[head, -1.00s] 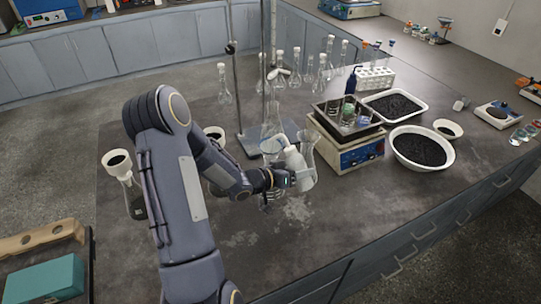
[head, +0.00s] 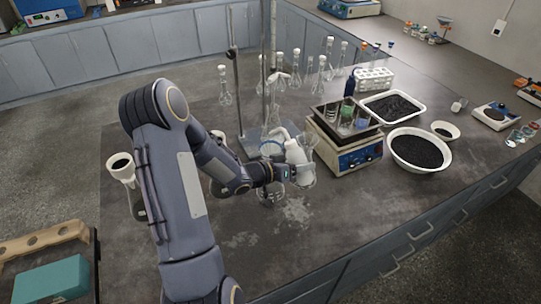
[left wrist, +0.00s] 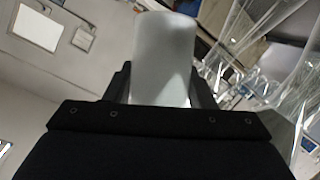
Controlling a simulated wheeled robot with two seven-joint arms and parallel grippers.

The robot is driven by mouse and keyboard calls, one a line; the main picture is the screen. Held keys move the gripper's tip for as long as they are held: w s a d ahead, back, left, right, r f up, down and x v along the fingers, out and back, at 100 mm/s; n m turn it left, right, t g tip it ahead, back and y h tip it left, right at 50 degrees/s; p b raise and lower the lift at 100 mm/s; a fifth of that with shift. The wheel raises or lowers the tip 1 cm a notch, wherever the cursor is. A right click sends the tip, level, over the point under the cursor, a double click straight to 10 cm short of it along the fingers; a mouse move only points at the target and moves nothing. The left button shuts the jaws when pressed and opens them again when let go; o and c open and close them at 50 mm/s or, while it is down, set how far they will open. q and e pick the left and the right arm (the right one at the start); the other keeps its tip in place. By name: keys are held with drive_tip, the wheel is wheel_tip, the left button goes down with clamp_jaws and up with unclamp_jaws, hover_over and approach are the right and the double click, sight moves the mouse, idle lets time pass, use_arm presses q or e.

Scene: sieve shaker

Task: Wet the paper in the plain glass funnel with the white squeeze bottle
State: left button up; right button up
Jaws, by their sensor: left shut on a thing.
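The white squeeze bottle (head: 295,152) is in my left gripper (head: 298,176), roughly upright above the bench, its bent spout pointing up and left. In the left wrist view the pale bottle (left wrist: 163,60) stands between the two dark fingers. Clear glassware (head: 272,147) shows just left of the bottle, and more glass (head: 310,142) shows behind its right side. Clear glass walls (left wrist: 245,45) also fill the right of the left wrist view. I cannot tell which glass is the plain funnel; its paper is not discernible. My right gripper is out of view.
A hotplate (head: 343,158) with a tray of vessels stands close right of the bottle. White basins of black grains (head: 420,168) lie beyond it. Stand rods (head: 234,80) rise behind.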

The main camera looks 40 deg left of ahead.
use_arm(q)
drive_tip(key=shift+r+m+b, duration=0.15)
drive_tip(key=shift+m+b, duration=0.35)
drive_tip(key=m+y+b, duration=0.1)
drive_tip(key=r+m+y+b, duration=0.1)
drive_tip(key=shift+d+g+b, duration=0.1)
drive_tip(key=shift+g+b, duration=0.25)
drive_tip(key=shift+g, duration=0.05)
drive_tip(key=shift+r+m+y+b, duration=0.25)
drive_tip(key=shift+m+y+b, duration=0.15)
drive_tip(key=shift+m+b, duration=0.1)
drive_tip(key=shift+r, duration=0.1)
